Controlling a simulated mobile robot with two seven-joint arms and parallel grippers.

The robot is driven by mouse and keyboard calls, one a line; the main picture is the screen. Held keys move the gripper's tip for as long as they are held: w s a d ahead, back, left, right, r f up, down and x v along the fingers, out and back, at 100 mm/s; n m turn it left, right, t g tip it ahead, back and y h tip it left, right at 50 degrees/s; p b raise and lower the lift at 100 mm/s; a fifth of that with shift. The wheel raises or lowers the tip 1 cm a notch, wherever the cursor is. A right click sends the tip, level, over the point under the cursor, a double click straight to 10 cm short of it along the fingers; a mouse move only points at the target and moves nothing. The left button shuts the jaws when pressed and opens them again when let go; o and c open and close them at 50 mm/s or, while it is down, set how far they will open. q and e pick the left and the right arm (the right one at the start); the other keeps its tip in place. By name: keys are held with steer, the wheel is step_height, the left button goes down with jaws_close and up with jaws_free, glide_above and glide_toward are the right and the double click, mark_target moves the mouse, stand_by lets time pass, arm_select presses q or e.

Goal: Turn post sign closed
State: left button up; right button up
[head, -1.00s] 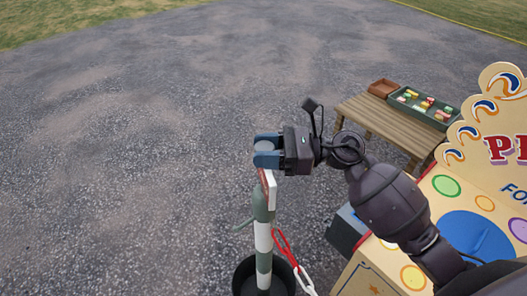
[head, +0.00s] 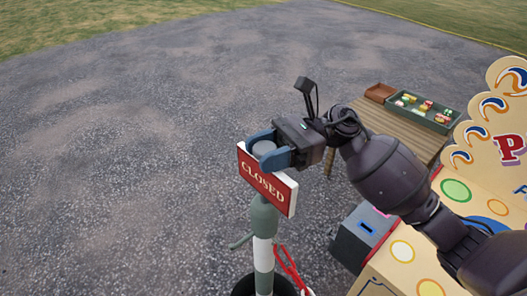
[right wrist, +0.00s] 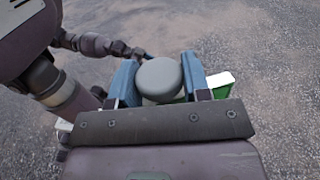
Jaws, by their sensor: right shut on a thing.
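The post sign (head: 277,188) is a red board with the word CLOSED, facing my head camera at a slant, on top of a green and white post (head: 263,253). A grey round knob (head: 263,149) tops the sign. My right gripper (head: 268,150) is shut on this knob, its blue fingers on either side of it. In the right wrist view the knob (right wrist: 159,78) sits between the two fingers, and a green and white edge (right wrist: 219,84) of the sign shows at the right. My left gripper is not in view in the head view.
A dark tub (head: 243,286) holds the post's foot, with a red chain (head: 287,265) beside it. A wooden bench (head: 398,135) with a tray of sweets (head: 425,113) and a decorated stall (head: 455,215) stand to the right. Open gravel lies left.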

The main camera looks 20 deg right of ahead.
steer(key=o, duration=1.3)
steer(key=shift+d, duration=0.1)
steer(key=shift+w+d+b, duration=0.15)
steer(key=shift+w+d, duration=0.1)
steer(key=shift+d, duration=1.5)
steer(key=shift+w+d+b, duration=0.2)
steer(key=shift+w+d, duration=0.05)
steer(key=shift+d, duration=1.55)
steer(key=shift+w+d+b, duration=0.15)
steer(key=shift+w+d, duration=0.1)
steer(key=shift+d, duration=1.5)
